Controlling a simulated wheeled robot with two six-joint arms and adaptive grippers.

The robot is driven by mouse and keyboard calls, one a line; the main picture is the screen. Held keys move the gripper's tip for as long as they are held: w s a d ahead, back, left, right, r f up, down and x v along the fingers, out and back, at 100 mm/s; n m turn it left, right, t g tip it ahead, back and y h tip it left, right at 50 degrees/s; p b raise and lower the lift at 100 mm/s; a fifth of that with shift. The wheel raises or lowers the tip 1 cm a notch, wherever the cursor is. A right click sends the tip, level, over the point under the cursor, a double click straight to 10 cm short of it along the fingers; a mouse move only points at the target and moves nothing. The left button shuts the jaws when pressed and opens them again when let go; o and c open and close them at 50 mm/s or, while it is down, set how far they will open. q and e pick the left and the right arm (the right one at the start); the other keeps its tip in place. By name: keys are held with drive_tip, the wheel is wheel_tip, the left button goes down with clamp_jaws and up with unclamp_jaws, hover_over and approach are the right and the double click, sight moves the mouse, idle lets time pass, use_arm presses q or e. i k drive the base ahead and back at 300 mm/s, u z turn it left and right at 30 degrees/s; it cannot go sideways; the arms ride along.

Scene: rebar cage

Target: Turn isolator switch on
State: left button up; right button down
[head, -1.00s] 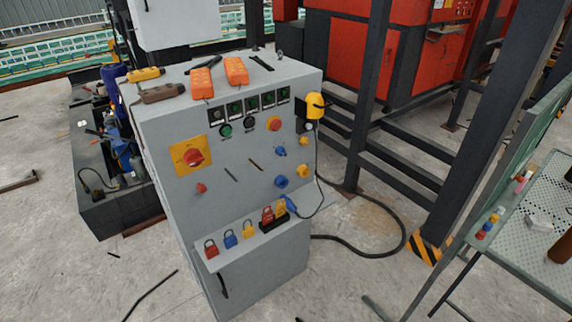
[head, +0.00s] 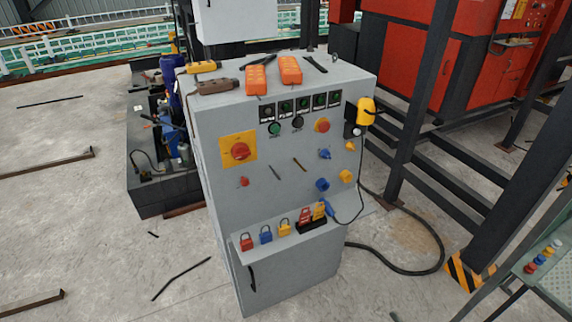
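The isolator switch (head: 239,151) is a red rotary knob on a square yellow plate, at the upper left of the grey control cabinet's front (head: 300,220). The knob's exact angle is too small to tell. A smaller red knob (head: 243,182) sits below it. Neither of my grippers shows in the head view.
Padlocks (head: 265,234) stand on the cabinet's front ledge. Orange remotes (head: 290,70) lie on its top. A black cable (head: 410,270) loops on the floor at right, near a dark steel post (head: 510,190). The floor at front left (head: 120,270) is mostly clear.

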sight(241, 151)
drive_tip(key=z, duration=0.55)
drive_tip(key=k, duration=0.65)
drive_tip(key=z, duration=0.75)
drive_tip(key=i, duration=1.25)
drive_tip(key=u, duration=0.95)
